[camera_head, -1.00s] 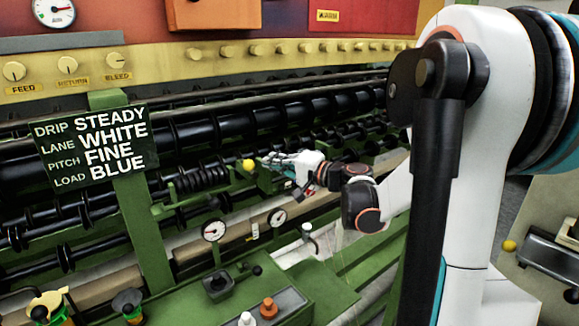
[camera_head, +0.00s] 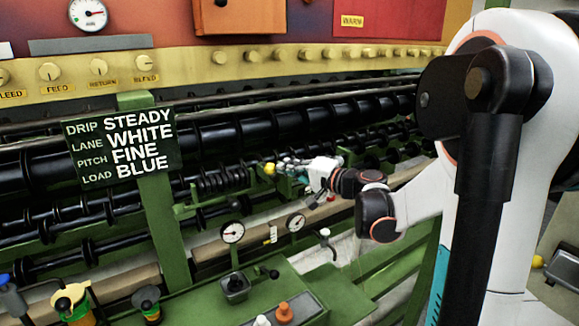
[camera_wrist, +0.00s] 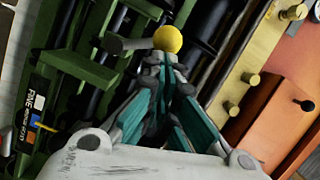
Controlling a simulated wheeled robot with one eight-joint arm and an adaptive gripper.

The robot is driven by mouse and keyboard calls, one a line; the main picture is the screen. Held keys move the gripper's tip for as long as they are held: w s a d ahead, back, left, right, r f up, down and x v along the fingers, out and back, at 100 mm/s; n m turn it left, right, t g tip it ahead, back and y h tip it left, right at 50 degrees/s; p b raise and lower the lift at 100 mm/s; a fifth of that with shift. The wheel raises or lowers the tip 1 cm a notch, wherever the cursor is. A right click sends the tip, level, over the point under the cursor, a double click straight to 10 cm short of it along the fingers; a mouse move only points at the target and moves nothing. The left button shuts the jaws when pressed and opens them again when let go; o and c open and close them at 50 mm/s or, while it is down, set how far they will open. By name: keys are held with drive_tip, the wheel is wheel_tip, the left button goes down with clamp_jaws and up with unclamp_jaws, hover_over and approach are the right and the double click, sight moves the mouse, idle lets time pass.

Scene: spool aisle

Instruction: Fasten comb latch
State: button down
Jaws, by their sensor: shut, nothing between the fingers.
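A yellow ball knob (camera_head: 270,169) stands out from the green machine, right of a black coil-like comb roller (camera_head: 224,181). I take it to be the comb latch's handle. In the wrist view the ball (camera_wrist: 168,39) sits just beyond my fingertips, with a grey bar (camera_wrist: 132,44) reaching left from it. My gripper (camera_head: 284,166) is at the ball's right in the head view. Its teal and grey fingers (camera_wrist: 163,62) are closed together and hold nothing. The fingertips are at or very near the ball; I cannot tell whether they touch. The latch's seat is not clear.
A green sign (camera_head: 120,145) reads STEADY, WHITE, FINE, BLUE. Long black rollers (camera_head: 240,125) run behind the knob. Two gauges (camera_head: 232,232) and a small tap (camera_head: 325,240) stand below. A label (camera_wrist: 38,115) lies at left in the wrist view.

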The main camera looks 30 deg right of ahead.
sight(273, 169)
drive_tip(key=shift+a+n+p, duration=0.4)
drive_tip(key=shift+n+p, duration=0.05)
drive_tip(key=shift+n, duration=0.15)
drive_tip(key=a+n+p, duration=0.1)
drive_tip(key=a+n+g+h+p, duration=0.1)
drive_tip(key=n, duration=0.1)
drive_tip(key=shift+a+f+n+h, duration=0.15)
drive_tip(key=shift+a+n+h, duration=0.15)
drive_tip(key=shift+s+a+f+n+g+h, duration=0.1)
drive_tip(key=shift+a+f+n+h, duration=0.3)
drive_tip(key=shift+n, duration=0.3)
drive_tip(key=shift+w+a+f+n+g+h, duration=0.1)
drive_tip(key=shift+a+f+n+h, duration=0.25)
drive_tip(key=shift+n, duration=0.35)
drive_tip(key=shift+s+a+f+n+g+h, duration=0.1)
drive_tip(key=shift+a+f+n+h, duration=0.3)
drive_tip(key=shift+n, duration=0.3)
drive_tip(key=shift+r+p, duration=0.15)
drive_tip(key=shift+p, duration=0.15)
